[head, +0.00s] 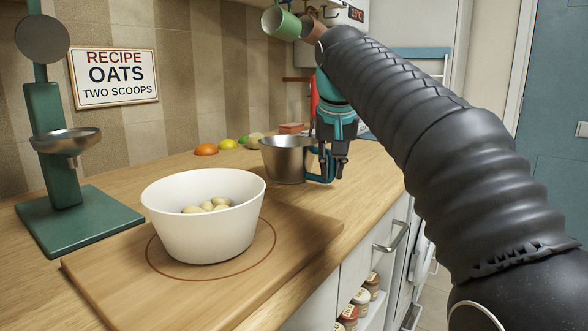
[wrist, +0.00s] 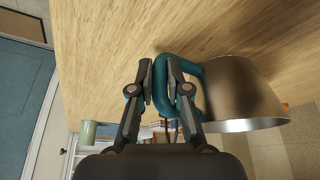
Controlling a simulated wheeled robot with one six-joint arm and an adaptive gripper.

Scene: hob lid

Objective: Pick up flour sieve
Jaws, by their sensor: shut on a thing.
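The flour sieve (head: 286,160) is a metal cup with a teal loop handle (head: 321,166), upright at the far part of the counter in the head view. It also shows on the right of the wrist view (wrist: 243,95). My gripper (head: 331,163) points down at the sieve's right side. In the wrist view its two fingers (wrist: 161,78) are closed on the handle. I cannot tell whether the sieve's base touches the counter.
A white bowl (head: 203,230) holding several pale round things stands on a wooden board (head: 110,275) in front. A green scale (head: 70,215) with a metal pan stands at left. The counter's right edge is close to my gripper.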

